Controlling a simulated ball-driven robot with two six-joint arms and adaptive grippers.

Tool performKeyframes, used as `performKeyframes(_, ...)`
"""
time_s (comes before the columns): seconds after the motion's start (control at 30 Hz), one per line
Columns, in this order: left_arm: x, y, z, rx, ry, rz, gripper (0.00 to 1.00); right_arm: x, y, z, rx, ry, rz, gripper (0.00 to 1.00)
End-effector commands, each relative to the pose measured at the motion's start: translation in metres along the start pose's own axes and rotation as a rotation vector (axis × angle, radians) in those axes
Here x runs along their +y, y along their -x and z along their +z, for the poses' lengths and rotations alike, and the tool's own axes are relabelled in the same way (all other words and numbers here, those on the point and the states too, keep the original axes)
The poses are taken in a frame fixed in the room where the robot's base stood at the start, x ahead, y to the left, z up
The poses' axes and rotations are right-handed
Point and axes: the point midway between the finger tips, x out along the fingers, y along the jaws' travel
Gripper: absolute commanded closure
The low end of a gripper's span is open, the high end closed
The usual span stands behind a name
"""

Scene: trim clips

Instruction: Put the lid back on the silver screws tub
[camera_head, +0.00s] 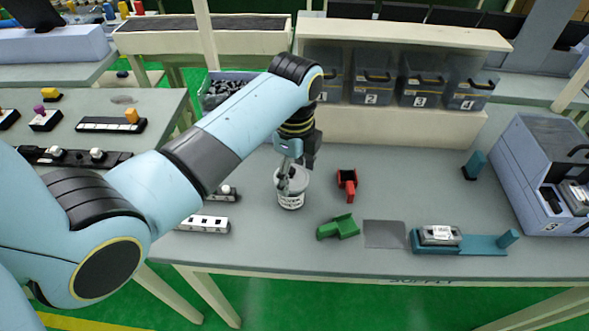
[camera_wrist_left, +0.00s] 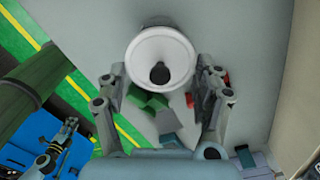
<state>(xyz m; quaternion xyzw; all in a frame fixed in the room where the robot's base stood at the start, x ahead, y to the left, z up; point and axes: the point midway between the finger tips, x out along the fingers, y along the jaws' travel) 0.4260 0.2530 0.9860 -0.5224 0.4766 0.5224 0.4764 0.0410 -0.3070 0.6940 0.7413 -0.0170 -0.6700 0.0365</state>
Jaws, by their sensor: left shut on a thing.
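The white silver screws tub (camera_head: 290,201), with dark lettering, stands upright on the grey bench near the middle of the head view. My left gripper (camera_head: 292,178) points down at its top, shut on the lid. In the left wrist view the round white lid (camera_wrist_left: 143,62) with a black knob lies between the two fingers of my left gripper (camera_wrist_left: 160,75). The lid is at the tub's mouth. The fingers partly hide the rim, so I cannot tell whether the lid is fully seated. My right gripper is not in view.
A red holder (camera_head: 347,183) and a green holder (camera_head: 338,228) are right of the tub. A teal fixture (camera_head: 480,244) is farther right. White clip strips (camera_head: 203,224) lie left. Numbered bins (camera_head: 416,80) stand behind.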

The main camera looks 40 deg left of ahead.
Motion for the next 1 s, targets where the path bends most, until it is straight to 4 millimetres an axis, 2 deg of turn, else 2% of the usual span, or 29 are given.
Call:
performKeyframes(0.27, 0.0000, 0.0000, -0.0001, 0.000, 0.000, 0.000, 0.49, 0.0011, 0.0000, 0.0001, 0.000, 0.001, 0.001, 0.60)
performKeyframes(0.3, 0.0000, 0.0000, -0.0001, 0.000, 0.000, 0.000, 0.27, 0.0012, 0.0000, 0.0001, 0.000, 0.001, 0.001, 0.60)
performKeyframes(0.47, 0.0000, 0.0000, -0.0001, 0.000, 0.000, 0.000, 0.06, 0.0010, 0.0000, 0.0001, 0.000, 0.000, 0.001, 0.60)
performKeyframes(0.67, 0.0000, -0.0001, -0.0001, 0.000, 0.000, 0.000, 0.05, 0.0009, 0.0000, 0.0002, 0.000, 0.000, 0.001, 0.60)
performKeyframes(0.73, 0.0000, -0.0001, 0.0000, 0.000, 0.000, 0.000, 0.00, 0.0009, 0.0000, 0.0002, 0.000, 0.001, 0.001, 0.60)
performKeyframes(1.0, -0.0001, 0.0005, 0.0000, 0.000, 0.000, 0.000, 0.00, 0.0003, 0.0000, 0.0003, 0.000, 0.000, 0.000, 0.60)
